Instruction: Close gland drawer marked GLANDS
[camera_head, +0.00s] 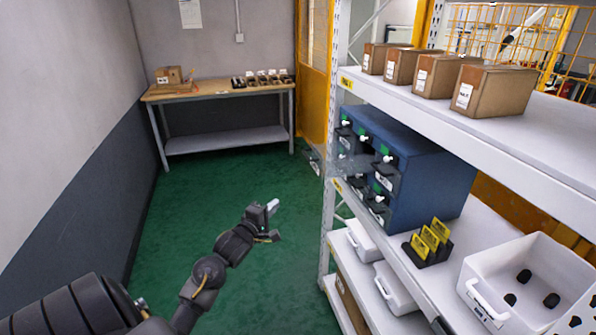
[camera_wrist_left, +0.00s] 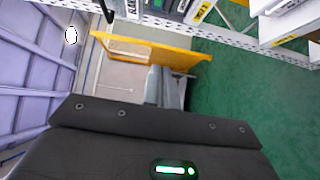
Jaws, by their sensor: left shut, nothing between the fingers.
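A blue drawer cabinet (camera_head: 432,185) stands on the middle shelf in the head view, with several small drawers facing left. One drawer (camera_head: 314,160) is pulled far out, its front sticking out to the left past the shelf post. Its label is too small to read, so I cannot confirm GLANDS. My left gripper (camera_head: 272,206) is shut and empty over the green floor, below and left of that drawer front, apart from it. Its closed fingers (camera_wrist_left: 166,88) also show in the left wrist view. My right gripper is not in view.
The white shelf post (camera_head: 331,205) stands close to the open drawer. Brown boxes (camera_head: 491,92) line the top shelf. A yellow card rack (camera_head: 429,243) and white bin (camera_head: 530,280) sit right of the cabinet. A workbench (camera_head: 220,93) is at the back. Green floor is clear.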

